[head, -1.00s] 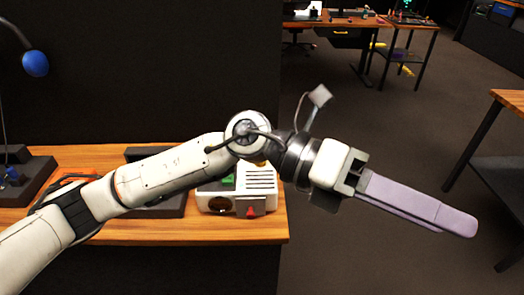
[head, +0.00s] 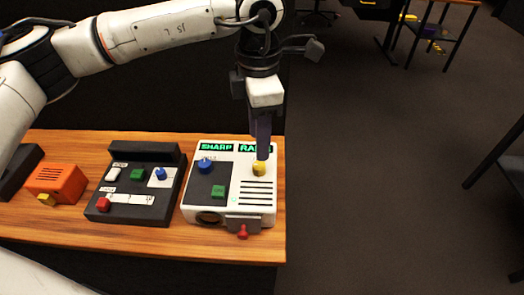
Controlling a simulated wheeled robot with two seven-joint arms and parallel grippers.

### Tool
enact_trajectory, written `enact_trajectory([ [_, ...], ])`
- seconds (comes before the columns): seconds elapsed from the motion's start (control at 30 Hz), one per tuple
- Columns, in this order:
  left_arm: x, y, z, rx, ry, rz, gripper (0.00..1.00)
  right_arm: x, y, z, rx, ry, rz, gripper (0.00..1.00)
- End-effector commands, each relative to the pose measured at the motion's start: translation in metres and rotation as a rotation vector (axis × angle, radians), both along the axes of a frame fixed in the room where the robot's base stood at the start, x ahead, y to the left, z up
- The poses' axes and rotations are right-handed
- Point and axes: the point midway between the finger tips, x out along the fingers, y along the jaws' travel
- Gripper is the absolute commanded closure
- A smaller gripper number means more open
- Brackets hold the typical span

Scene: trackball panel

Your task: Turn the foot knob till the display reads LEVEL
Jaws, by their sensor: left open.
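A white projector-like box (head: 230,180) stands at the table's right end. Two green displays are at its back: one reads SHARP (head: 217,147), the other (head: 246,148) starts with RA, its rest hidden behind my gripper. A red knob (head: 242,232) sticks out low at the box's front, seemingly the foot knob. A yellow knob (head: 259,169) and a blue knob (head: 205,165) are on top. My left gripper (head: 262,154) is open, pointing down, its fingertips at or just above the yellow knob; I cannot tell if they touch. My right gripper is out of view.
A green button (head: 218,191) is on the box's dark panel. Left of it are a dark control panel (head: 127,213) and an orange box (head: 57,183) with a yellow knob. The wooden table (head: 150,240) ends just right of the white box; open floor lies beyond.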

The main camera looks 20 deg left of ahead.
Motion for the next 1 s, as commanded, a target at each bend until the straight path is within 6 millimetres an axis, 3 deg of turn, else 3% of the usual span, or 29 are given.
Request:
enact_trajectory([
  [0.33, 0.000, 0.000, -0.058, -0.002, 0.003, 0.000, 0.59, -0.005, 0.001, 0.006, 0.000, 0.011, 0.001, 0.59],
  [0.5, 0.000, -0.001, -0.069, -0.003, 0.001, 0.000, 0.59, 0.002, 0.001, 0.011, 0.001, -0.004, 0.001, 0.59],
  [0.77, 0.000, -0.001, -0.071, -0.004, 0.000, 0.000, 0.59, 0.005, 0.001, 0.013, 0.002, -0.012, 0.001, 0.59],
  [1.0, 0.000, -0.001, -0.070, -0.004, 0.000, 0.000, 0.97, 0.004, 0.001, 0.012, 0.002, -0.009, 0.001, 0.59],
])
